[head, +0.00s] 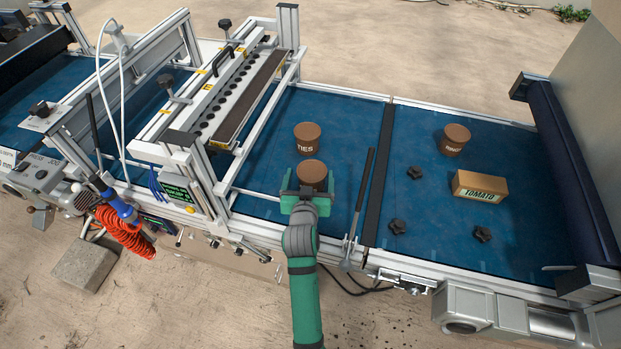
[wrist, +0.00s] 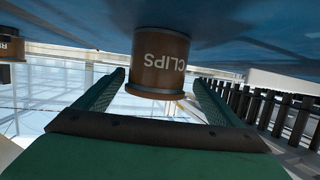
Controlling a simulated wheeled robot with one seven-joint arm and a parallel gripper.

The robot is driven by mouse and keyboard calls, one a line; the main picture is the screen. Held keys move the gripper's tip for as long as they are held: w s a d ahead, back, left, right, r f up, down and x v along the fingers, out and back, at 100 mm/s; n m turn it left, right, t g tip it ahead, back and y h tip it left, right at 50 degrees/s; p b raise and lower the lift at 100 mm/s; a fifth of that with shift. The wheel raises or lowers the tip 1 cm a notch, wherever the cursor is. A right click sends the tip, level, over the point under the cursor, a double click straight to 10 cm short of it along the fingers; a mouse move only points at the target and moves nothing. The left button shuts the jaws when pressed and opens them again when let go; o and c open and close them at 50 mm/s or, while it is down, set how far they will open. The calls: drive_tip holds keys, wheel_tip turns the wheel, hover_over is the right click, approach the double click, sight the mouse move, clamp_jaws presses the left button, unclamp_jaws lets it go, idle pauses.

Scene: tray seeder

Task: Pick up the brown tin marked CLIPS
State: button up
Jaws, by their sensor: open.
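The brown tin marked CLIPS (wrist: 160,62) shows in the wrist view, with its label upside down in the picture. In the head view a brown tin (head: 312,172) stands on the blue belt at my gripper (head: 309,182), its label hidden by the gripper. My gripper (wrist: 158,78) is open, with one green finger to each side of the CLIPS tin. Gaps show between the fingers and the tin in the wrist view. I cannot tell how far the fingers reach along it.
A brown tin marked TIES (head: 307,138) stands close behind. Another brown tin (head: 454,140), a TOMATO box (head: 480,186) and several black knobs (head: 415,173) are on the right belt. A dark bar (head: 379,180) divides the belts. The seeder frame (head: 235,85) rises at left.

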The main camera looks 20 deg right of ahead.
drive_tip(key=shift+w+d+f, duration=0.15)
drive_tip(key=shift+w+d, duration=0.2)
drive_tip(key=shift+d, duration=0.05)
drive_tip(key=shift+x, duration=2.35)
drive_tip(key=shift+f, duration=0.15)
drive_tip(key=c, duration=1.3)
